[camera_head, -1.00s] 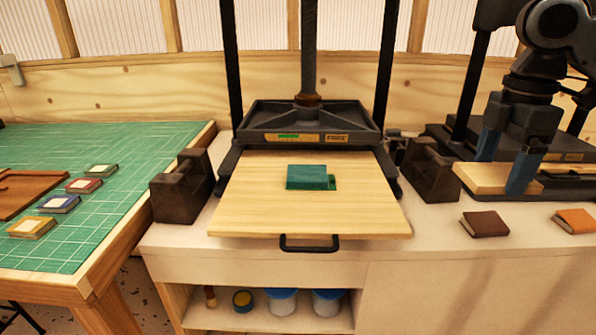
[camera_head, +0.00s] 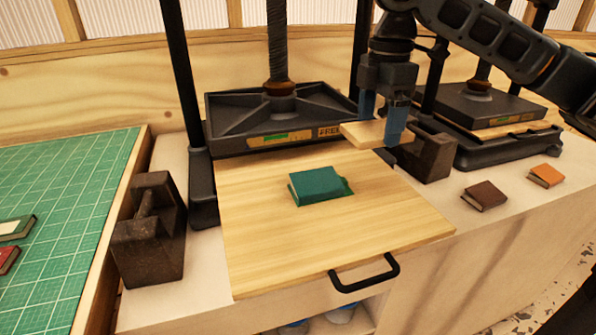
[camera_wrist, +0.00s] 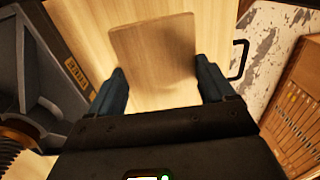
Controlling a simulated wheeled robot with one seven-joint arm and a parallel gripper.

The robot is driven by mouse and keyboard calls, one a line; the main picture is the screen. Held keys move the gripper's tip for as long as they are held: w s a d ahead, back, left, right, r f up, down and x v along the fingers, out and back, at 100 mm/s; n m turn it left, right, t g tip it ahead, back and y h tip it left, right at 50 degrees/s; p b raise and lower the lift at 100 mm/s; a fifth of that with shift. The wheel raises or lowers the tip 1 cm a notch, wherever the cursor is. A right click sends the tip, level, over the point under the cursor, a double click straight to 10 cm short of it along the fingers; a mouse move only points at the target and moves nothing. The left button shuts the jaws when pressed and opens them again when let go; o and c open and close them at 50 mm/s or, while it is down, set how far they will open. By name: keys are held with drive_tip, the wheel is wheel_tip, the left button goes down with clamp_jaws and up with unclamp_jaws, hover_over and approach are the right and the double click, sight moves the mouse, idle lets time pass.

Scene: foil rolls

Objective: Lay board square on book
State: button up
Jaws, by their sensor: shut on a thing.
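A pale wooden board (camera_head: 362,133) is held level in my gripper (camera_head: 384,130), raised above the right rear corner of the press's pull-out bed. In the wrist view the same board (camera_wrist: 155,50) sits between the two blue fingers of my gripper (camera_wrist: 160,88). The green book (camera_head: 318,186) lies flat on the wooden press bed (camera_head: 270,250), with a small green tab at its right side. My gripper is to the right of and behind the book, apart from it. The book does not show in the wrist view, where the board covers part of the bed.
The black press frame (camera_head: 275,115) stands behind the bed. A dark block (camera_head: 150,235) is at left and another (camera_head: 428,155) at right. A brown book (camera_head: 485,195) and an orange book (camera_head: 546,175) lie on the right counter. A black handle (camera_head: 365,275) juts out in front.

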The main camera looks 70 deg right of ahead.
drive_tip(key=p, duration=0.2)
hover_over(316, 183)
wheel_tip(316, 183, down, 6)
drive_tip(key=shift+f, duration=2.2)
drive_tip(key=shift+f, duration=0.1)
drive_tip(key=shift+f, duration=0.1)
drive_tip(key=o, duration=0.9)
wheel_tip(316, 183, up, 12)
drive_tip(key=shift+r+b, duration=0.25)
drive_tip(key=shift+b, duration=0.2)
